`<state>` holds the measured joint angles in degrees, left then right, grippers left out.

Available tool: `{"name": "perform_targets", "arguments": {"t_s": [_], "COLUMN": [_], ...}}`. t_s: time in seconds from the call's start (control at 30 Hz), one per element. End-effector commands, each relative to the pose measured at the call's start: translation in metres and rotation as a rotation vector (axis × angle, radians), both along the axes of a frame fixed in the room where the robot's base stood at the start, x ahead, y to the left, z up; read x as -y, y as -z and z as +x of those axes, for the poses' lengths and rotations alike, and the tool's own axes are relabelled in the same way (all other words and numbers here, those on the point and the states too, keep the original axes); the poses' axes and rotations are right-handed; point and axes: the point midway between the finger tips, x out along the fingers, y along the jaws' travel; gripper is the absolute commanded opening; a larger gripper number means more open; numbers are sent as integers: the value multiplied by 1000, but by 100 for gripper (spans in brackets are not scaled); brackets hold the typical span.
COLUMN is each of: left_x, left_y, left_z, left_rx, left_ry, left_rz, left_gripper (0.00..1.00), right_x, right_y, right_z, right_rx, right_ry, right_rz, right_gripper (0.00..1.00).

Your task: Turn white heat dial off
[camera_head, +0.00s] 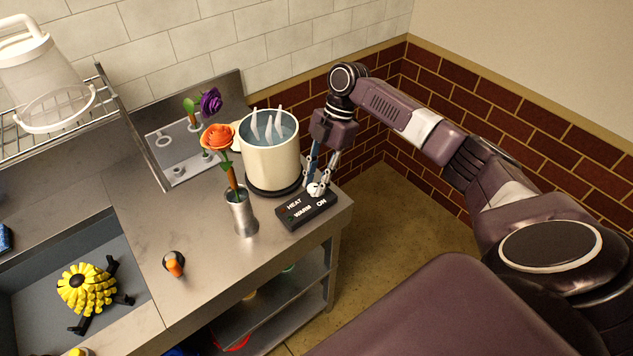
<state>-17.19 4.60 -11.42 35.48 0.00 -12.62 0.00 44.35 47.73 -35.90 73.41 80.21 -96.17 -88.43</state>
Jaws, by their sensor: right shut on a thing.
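The white heat dial (317,188) sits on a black control box at the right end of the steel counter. The box (305,212) carries the words HEAT, WARM and ON. My right gripper (318,182) reaches down from above and is shut on the dial, its fingers hiding part of it. Which mark the dial points to is too small to tell. A cream pot (271,160) with water and pale upright pieces stands on a dark round base (273,189) just behind the box. My left gripper is not in view.
A steel vase (241,215) with an orange flower (218,137) stands just left of the box. A purple flower (211,101) is behind it. A small orange-tipped object (174,265) lies on the counter. A yellow flower-like object (86,287) is in the left recess.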

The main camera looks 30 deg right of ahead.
Motion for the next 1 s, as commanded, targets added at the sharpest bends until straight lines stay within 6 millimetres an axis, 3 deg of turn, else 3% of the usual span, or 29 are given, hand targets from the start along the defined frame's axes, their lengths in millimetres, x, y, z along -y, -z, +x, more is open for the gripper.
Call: {"name": "perform_targets", "arguments": {"t_s": [0.5, 1.0], "left_x": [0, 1], "left_y": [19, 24], "left_z": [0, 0], "left_rx": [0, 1], "left_ry": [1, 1], "left_rz": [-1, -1], "left_gripper": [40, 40], "right_x": [-2, -2], "right_y": [-1, -1], "right_z": [6, 6], "right_rx": [8, 6], "right_ry": [-419, -560], "right_rz": [1, 0], "right_gripper": [0, 0]}}
